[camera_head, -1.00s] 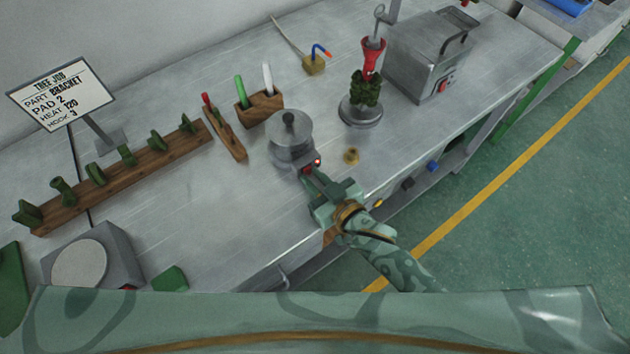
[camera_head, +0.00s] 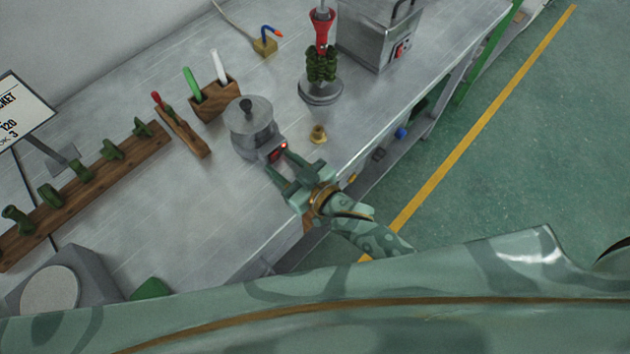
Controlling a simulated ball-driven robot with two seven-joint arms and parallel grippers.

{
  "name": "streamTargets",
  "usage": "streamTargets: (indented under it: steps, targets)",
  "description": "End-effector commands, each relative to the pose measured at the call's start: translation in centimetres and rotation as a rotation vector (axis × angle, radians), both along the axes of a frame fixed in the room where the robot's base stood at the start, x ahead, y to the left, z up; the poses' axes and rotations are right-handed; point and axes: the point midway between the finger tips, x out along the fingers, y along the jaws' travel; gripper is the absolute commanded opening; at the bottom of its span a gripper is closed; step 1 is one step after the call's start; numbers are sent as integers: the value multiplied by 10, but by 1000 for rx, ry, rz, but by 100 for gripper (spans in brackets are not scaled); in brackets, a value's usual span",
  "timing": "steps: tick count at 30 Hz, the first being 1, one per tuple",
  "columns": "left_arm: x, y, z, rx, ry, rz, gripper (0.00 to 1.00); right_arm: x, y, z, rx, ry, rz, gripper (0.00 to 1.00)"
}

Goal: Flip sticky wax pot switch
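The sticky wax pot (camera_head: 251,138) is a grey round pot with a dark-knobbed lid, standing on the metal bench. A small dark switch box with a red lit switch (camera_head: 278,152) sticks out from its front right side. My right gripper (camera_head: 279,162) is at the switch box, with its two fingers spread apart, one on each side of the switch. Whether the fingers touch it I cannot tell. Nothing shows held between them. My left gripper is not in view.
A small brass piece (camera_head: 318,134) lies right of the pot. A green wax tree on a round base (camera_head: 321,92) and a grey machine (camera_head: 378,35) stand behind.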

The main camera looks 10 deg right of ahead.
Motion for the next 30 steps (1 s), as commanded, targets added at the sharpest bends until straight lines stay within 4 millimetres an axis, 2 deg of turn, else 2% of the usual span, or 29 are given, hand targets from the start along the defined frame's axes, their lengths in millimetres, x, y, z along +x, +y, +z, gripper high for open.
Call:
streamTargets:
  steps: [5, 18, 24, 30]
  targets:
    - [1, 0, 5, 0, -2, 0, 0, -15, -11, 3, -2, 2, 0, 40]
    - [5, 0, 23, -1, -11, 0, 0, -105, -76, 17, -2, 4, 0, 40]
    - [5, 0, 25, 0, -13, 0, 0, -126, -92, 21, 1, 1, 0, 40]
    - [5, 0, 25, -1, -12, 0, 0, -131, -95, 21, -1, -1, 0, 40]
